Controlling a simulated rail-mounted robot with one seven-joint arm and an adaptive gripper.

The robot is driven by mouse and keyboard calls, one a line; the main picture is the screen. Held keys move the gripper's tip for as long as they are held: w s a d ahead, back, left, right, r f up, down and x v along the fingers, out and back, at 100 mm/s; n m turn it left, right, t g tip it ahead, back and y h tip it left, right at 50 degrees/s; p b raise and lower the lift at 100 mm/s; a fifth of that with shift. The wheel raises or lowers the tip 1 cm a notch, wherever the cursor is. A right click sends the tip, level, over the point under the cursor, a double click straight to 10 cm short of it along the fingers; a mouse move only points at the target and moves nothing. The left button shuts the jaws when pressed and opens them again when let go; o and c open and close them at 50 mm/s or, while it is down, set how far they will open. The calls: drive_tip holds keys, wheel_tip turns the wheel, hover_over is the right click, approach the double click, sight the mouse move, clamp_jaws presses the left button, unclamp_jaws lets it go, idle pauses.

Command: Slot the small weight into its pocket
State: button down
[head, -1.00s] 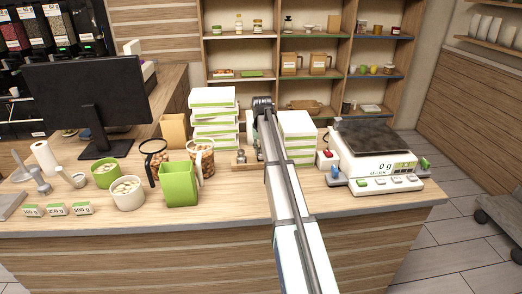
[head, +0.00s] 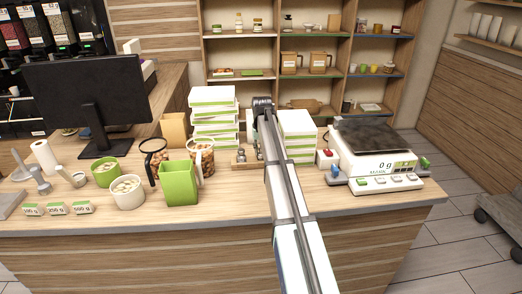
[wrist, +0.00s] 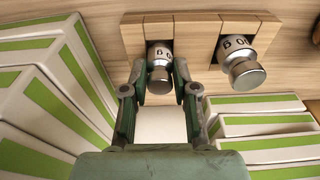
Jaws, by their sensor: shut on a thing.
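In the wrist view my gripper (wrist: 160,76) is shut on the small weight (wrist: 160,62), a shiny metal knob with dark marking on its neck. The weight is at the left part of a light wooden weight block (wrist: 200,27). Its base is hidden, so I cannot tell whether it is seated in the pocket or just above it. A larger weight (wrist: 242,62) stands at the block's right part, apart from my fingers. In the head view part of the block (head: 240,164) shows left of my arm, which hides my fingertips.
Stacks of white and green boxes stand close on both sides of my gripper, left (wrist: 45,100) and right (wrist: 265,122). A scale (head: 372,160) stands to the right on the counter. A green container (head: 179,184) and a jar (head: 202,160) stand left of my arm.

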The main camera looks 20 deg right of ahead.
drive_tip(key=shift+f, duration=0.95)
idle(2.5)
drive_tip(key=c, duration=0.8)
unclamp_jaws()
drive_tip(key=shift+r, duration=0.1)
drive_tip(key=shift+s+a+r+p, duration=0.15)
drive_tip(key=shift+r+p, duration=0.4)
drive_tip(key=shift+r, duration=0.55)
drive_tip(key=shift+s+d+r+p, duration=0.1)
drive_tip(key=shift+s+r+p, duration=0.1)
drive_tip(key=shift+r+p, duration=0.7)
drive_tip(key=shift+s+a+r+p, duration=0.15)
drive_tip(key=shift+r+p, duration=0.1)
drive_tip(key=shift+r, duration=1.1)
